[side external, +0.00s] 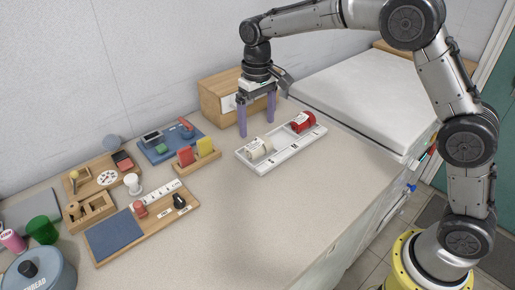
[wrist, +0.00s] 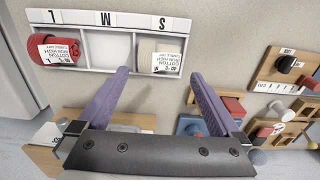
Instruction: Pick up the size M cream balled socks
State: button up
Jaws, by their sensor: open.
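The cream balled socks (side external: 258,148) lie in one end compartment of a white tray (side external: 262,168), with a paper care label around them. In the wrist view, the cream socks (wrist: 147,48) are in the compartment beside the letter S; their label's size mark is too small to read surely. Red balled socks (side external: 306,120) lie in the opposite end compartment, beside L in the wrist view (wrist: 50,46). The middle compartment, beside M, is empty. My gripper (side external: 256,128) is open and empty, pointing down on the wall side of the tray. Its purple fingers (wrist: 158,74) appear on either side of the cream socks' column.
A wooden drawer box (side external: 220,98) stands behind my gripper. Wooden boards (side external: 108,248) lie further left. The counter in front of the tray (side external: 290,205) is clear.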

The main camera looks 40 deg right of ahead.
aim_at(258, 142)
jog(key=shift+d+f, duration=0.1)
jog(key=shift+f, duration=3.35)
jog(key=shift+c, duration=0.2)
jog(key=c, duration=1.1)
jog(key=shift+r, duration=0.15)
